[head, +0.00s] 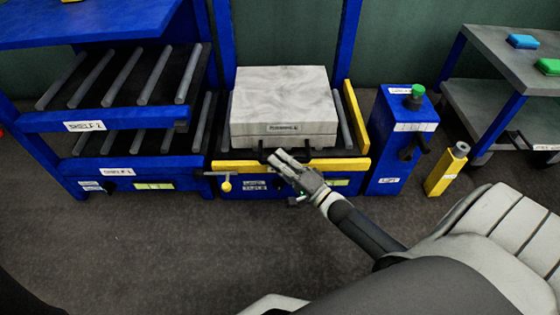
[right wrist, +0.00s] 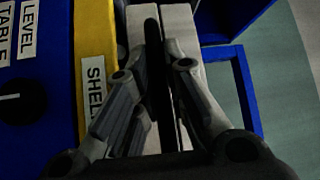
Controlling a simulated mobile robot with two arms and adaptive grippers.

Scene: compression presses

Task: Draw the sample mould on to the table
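The mould (head: 282,102) is a pale grey, marbled two-part block with a small label on its front. It lies on the roller-topped blue table (head: 257,192), between the blue posts. A dark handle (head: 268,151) shows at the mould's lower front edge. My right gripper (head: 281,160) is at this front edge, by the handle. In the right wrist view its fingers (right wrist: 156,75) stand on both sides of a dark bar, with the pale mould (right wrist: 138,25) beyond. I cannot tell whether they press on the bar. My left gripper is out of view.
A yellow rail (head: 240,167) edges the table's front, with a yellow-ended lever (head: 226,184) below it. Empty roller shelves (head: 120,120) stand left. A blue lift box (head: 400,140), yellow post (head: 447,170) and grey bench (head: 490,50) stand right. The floor in front is clear.

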